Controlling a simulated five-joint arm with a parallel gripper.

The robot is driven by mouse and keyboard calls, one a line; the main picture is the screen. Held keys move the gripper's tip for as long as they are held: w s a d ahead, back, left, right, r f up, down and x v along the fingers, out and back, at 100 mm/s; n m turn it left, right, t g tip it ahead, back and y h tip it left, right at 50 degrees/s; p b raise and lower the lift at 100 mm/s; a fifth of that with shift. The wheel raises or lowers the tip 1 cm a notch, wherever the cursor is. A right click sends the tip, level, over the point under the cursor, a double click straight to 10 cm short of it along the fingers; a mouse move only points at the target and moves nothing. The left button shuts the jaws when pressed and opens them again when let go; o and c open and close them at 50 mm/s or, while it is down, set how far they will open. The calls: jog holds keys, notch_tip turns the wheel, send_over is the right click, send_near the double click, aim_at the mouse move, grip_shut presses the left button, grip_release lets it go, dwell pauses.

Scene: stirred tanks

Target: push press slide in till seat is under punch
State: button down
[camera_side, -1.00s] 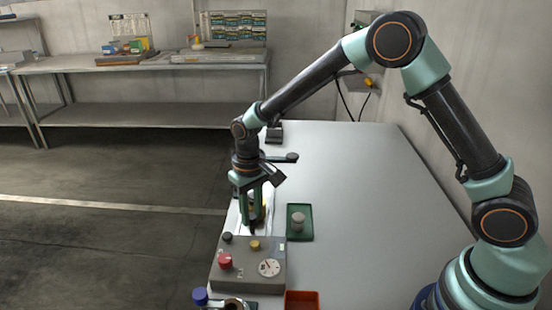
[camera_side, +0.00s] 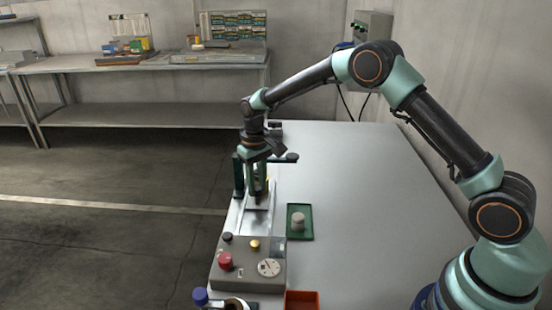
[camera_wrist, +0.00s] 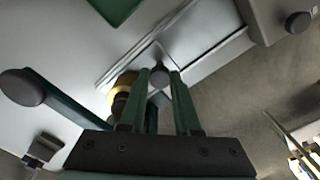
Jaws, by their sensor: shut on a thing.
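My gripper (camera_side: 257,203) points down over the pale metal press slide (camera_side: 235,222), just in front of the dark green press (camera_side: 239,176). In the wrist view my gripper (camera_wrist: 160,82) is shut on the slide's small dark knob (camera_wrist: 160,70), which shows between the fingertips. A brass-coloured punch (camera_wrist: 124,88) with a dark lower end stands just left of the fingers. The press's round black cap (camera_wrist: 20,88) is further left. The seat cannot be made out, and my fingers and the press parts hide whether anything lies beneath the punch.
A grey control box (camera_side: 248,268) with a red button and a dial stands nearer the camera. A green tray (camera_side: 306,236) holding a grey cylinder (camera_side: 298,221) lies to the right. An orange bin (camera_side: 302,299) is at the front. The table's right side is clear.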

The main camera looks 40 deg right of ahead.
jog(key=shift+w+d+r, duration=0.1)
jog(key=shift+w+d, duration=0.65)
jog(key=shift+w, duration=0.05)
jog(key=c, duration=0.6)
grip_release()
jog(key=shift+s, duration=0.1)
jog(key=shift+a, duration=0.1)
jog(key=shift+r, duration=0.2)
notch_tip(320, 180, up, 12)
jog(key=shift+f, duration=0.15)
